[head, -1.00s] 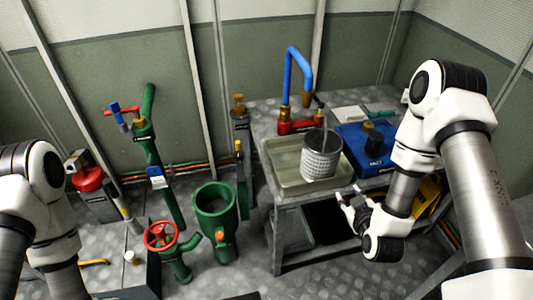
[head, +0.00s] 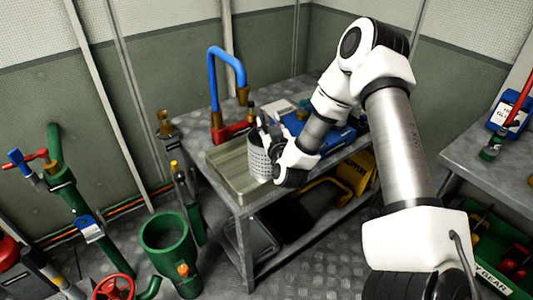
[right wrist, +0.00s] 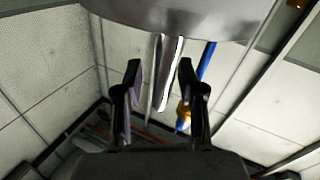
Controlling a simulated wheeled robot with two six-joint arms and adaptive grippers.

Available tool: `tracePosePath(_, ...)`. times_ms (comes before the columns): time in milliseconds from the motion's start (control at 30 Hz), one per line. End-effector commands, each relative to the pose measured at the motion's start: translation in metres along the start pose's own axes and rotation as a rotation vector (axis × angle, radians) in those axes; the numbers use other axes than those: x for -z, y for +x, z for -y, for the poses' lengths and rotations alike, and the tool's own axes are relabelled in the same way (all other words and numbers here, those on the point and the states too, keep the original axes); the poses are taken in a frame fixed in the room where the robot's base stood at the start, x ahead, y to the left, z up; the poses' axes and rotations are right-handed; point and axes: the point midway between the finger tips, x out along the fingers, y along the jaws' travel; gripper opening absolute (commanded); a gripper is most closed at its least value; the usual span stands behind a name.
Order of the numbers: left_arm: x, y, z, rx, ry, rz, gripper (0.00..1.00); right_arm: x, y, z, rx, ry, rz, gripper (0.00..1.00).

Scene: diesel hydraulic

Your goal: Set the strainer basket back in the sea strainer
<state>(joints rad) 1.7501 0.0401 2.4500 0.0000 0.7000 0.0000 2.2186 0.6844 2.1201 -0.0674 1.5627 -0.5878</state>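The strainer basket (head: 259,165), a grey perforated cylinder, stands upright in the shallow tray (head: 222,180) on the metal bench. My right gripper (head: 266,132) is at its upper right side, around handle height. In the right wrist view the gripper (right wrist: 160,90) is open. The basket's grey body (right wrist: 180,14) fills the top of that view, and its pale handle (right wrist: 170,75) shows between the two fingers; I cannot tell whether they touch it. The sea strainer (head: 166,233) is the open green pot on the floor left of the bench. My left gripper is out of view.
A blue bent pipe on a red base (head: 231,131) stands behind the tray. A blue case (head: 335,138) lies to its right, behind my arm. Green pipework with a red handwheel (head: 113,288) stands left of the strainer. A second bench (head: 490,172) is at right.

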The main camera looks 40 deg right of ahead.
Motion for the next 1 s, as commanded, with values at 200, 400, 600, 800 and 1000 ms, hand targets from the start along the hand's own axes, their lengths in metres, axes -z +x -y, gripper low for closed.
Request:
tracePosePath(200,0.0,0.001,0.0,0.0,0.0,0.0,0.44,0.0,0.019,0.0,0.001,-0.001,0.001,0.39)
tracePosePath(400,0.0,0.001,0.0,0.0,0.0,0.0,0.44,0.0,0.018,0.0,0.001,0.0,0.001,0.15)
tracePosePath(600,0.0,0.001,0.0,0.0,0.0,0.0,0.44,0.0,0.018,0.0,0.001,0.0,0.001,0.0)
tracePosePath(800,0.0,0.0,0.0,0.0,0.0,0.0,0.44,0.001,0.018,0.0,0.0,0.0,0.0,0.0)
tracePosePath(1000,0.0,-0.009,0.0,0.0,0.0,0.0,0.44,0.012,0.022,-0.001,0.001,-0.001,-0.002,0.0)
